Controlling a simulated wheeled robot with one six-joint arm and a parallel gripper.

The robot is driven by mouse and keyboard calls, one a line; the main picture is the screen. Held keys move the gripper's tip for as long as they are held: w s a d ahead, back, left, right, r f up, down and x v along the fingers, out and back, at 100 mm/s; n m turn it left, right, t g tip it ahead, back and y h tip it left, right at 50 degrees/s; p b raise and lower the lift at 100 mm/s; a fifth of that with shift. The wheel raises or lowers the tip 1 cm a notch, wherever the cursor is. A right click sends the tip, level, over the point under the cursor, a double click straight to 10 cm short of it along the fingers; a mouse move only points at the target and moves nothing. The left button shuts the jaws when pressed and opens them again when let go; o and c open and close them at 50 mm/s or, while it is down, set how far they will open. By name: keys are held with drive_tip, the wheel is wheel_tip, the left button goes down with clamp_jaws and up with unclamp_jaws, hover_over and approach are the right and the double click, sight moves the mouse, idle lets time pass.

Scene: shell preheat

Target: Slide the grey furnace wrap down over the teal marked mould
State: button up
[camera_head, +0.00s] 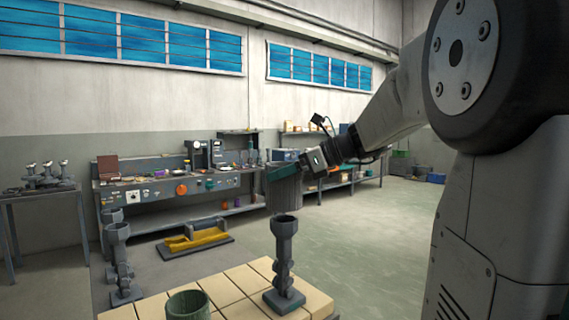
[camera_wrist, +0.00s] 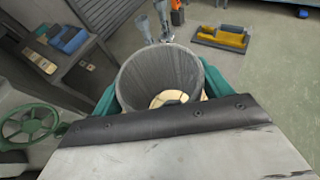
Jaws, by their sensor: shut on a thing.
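The grey furnace wrap (camera_head: 284,194) is an open-ended cylinder. My gripper (camera_head: 283,173) is shut on it and holds it in the air above the tiled table. In the wrist view the wrap (camera_wrist: 158,70) sits between my teal fingers (camera_wrist: 160,88), and cream tiles show through its bore. A tall grey mould (camera_head: 285,250) with a cup-shaped top and a lumpy stem stands upright on the table, below the wrap in the head view and apart from it. I cannot make out a teal mark on it, nor tell whether the two line up in depth.
A green-grey open cylinder (camera_head: 188,305) stands on the cream tiled table (camera_head: 235,287), left of the mould. More grey moulds (camera_head: 118,245) stand at the left. A yellow piece (camera_head: 197,239) lies in a floor tray. A workbench (camera_head: 180,187) lines the back wall.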

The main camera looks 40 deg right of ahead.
sight(285, 262)
drive_tip(key=shift+f, duration=11.95)
drive_tip(key=o, duration=1)
drive_tip(key=v, duration=0.7)
drive_tip(key=shift+s+d, duration=0.25)
drive_tip(key=shift+s, duration=0.05)
drive_tip(key=shift+r, duration=0.15)
